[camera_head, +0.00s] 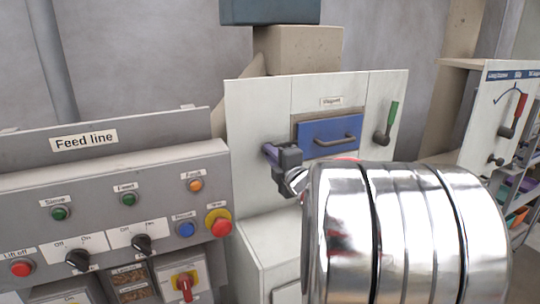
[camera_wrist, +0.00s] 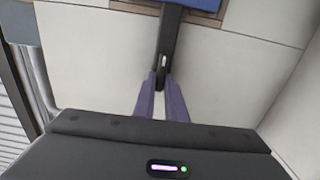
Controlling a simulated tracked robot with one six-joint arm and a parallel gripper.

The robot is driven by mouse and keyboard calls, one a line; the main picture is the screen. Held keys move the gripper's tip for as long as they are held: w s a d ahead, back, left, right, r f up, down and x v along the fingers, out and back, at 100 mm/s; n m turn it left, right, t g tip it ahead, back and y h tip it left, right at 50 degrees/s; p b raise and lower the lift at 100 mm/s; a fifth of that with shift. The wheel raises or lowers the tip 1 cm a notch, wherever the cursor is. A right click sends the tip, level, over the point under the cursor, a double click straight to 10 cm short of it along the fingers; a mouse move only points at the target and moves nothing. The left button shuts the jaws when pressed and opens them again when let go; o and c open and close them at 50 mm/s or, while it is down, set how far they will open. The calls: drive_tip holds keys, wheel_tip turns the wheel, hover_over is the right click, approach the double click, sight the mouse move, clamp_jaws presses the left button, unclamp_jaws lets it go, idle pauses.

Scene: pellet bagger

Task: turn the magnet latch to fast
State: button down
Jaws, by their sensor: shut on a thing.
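The magnet panel (camera_head: 258,110) is pale and upright, with a small label above a blue drawer front (camera_head: 330,130) that has a grey bar handle. My gripper (camera_head: 268,151) is at the panel, left of the drawer and a little below its middle. In the wrist view, my purple fingers (camera_wrist: 161,84) are closed on the near end of a dark bar-like latch (camera_wrist: 172,38). The bar runs up to the edge of the blue drawer front, which shows at the top. In the head view my gripper hides the latch, and no fast mark is readable.
A green-handled lever (camera_head: 391,118) is on the panel's right side. The Feed line console (camera_head: 130,165), with buttons and knobs, stands close at left. A red-handled lever (camera_head: 518,112) is on another panel at far right. My shiny arm covers the lower right middle.

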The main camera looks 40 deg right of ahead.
drive_tip(key=shift+a+f, duration=0.2)
drive_tip(key=shift+f, duration=0.05)
drive_tip(key=c, duration=2.2)
unclamp_jaws()
drive_tip(key=o, duration=0.4)
drive_tip(key=shift+d+r, duration=0.1)
drive_tip(key=shift+r, duration=0.05)
drive_tip(key=v, duration=1.3)
drive_tip(key=shift+s, duration=0.35)
drive_tip(key=shift+w, duration=0.1)
